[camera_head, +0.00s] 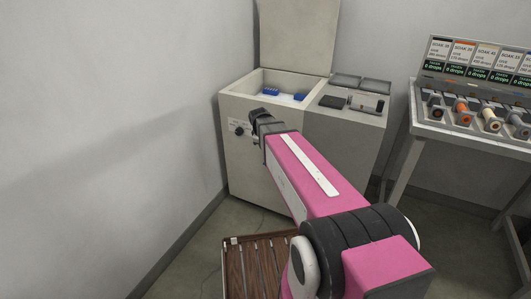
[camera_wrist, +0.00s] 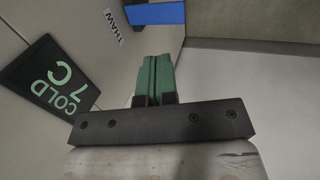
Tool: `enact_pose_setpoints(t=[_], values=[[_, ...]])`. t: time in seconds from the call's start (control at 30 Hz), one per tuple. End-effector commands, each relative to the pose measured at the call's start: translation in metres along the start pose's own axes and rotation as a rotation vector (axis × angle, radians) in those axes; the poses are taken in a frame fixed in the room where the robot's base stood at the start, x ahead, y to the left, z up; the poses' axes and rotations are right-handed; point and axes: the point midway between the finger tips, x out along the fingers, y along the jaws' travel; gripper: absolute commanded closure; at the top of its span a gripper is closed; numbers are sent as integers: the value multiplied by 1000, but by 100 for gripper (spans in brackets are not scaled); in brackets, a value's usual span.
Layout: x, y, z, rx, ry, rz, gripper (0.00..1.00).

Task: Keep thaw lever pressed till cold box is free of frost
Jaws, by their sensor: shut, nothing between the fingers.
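The cold box (camera_head: 243,170) is a pale cabinet with its lid (camera_head: 296,35) raised; its inside looks white, with blue items (camera_head: 271,91) in it, and I cannot tell how much is frost. In the wrist view its dark display (camera_wrist: 55,78) reads "COLD 7C" in green. A THAW label (camera_wrist: 111,27) sits beside a blue flat piece (camera_wrist: 157,13), which appears to be the thaw lever. My gripper (camera_wrist: 157,60) has its green fingers together and empty, pointing toward the blue piece with a small gap in the picture; contact is unclear. My arm hides the lever in the head view.
A rack (camera_head: 470,125) with labelled "SOAK" screens and several cable samples stands at the right. Dark items (camera_head: 352,103) lie on the counter beside the open box. A slatted wooden stand (camera_head: 250,268) is below my arm. The wall closes off the left side.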

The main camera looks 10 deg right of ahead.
Motion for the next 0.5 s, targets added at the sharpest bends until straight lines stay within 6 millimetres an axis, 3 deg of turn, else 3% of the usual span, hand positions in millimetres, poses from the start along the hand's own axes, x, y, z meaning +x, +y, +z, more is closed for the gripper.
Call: enact_pose_setpoints(t=[0.2,0.5], values=[[-24,4,0,0,0,0,100],[-31,6,0,0,0,-1,100]])
